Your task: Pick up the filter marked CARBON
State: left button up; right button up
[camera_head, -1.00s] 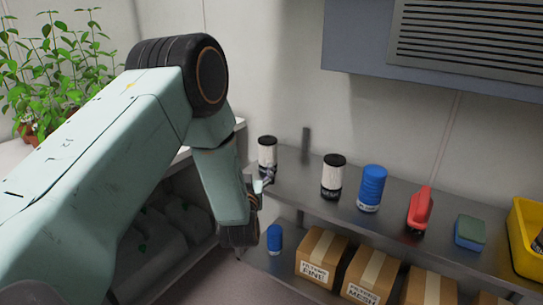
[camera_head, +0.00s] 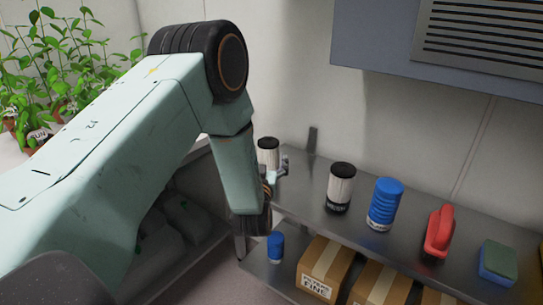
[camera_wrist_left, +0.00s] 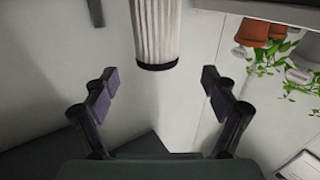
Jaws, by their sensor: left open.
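A white pleated filter with a black cap (camera_head: 268,147) stands at the left end of the upper metal shelf, its lower part hidden by my left gripper. In the left wrist view, a pleated filter (camera_wrist_left: 157,32) hangs into the picture from the top, ahead of the open fingers and not gripped. My left gripper (camera_head: 279,170) is close to it, and its two fingers (camera_wrist_left: 160,82) are spread and empty. My right gripper is not in view.
A red object (camera_head: 438,232) and a green-and-blue sponge (camera_head: 498,263) lie further right on the shelf (camera_head: 305,185). Below are labelled cardboard boxes (camera_head: 326,267) and a small blue cylinder (camera_head: 276,246). Potted plants (camera_head: 55,75) stand at the left. A grey vented unit (camera_head: 440,45) overhangs the shelf.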

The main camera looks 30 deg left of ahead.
aim_at(267, 152)
pick_arm(q)
jog(key=shift+w+d, duration=0.1)
jog(key=shift+w, duration=0.25)
jog(key=shift+w+a, duration=0.8)
jog(key=x, duration=0.1)
jog(key=b+x, duration=0.1)
jog(key=x, duration=0.2)
jog(key=shift+w+d+f, duration=0.1)
jog(key=shift+w+d, duration=0.1)
jog(key=shift+w, duration=0.05)
jog(key=shift+w+a+b, duration=0.25)
jog(key=shift+b, duration=0.05)
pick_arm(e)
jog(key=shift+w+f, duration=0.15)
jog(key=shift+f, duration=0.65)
pick_arm(q)
jog(key=c, duration=1.4)
jog(key=shift+w, duration=0.1)
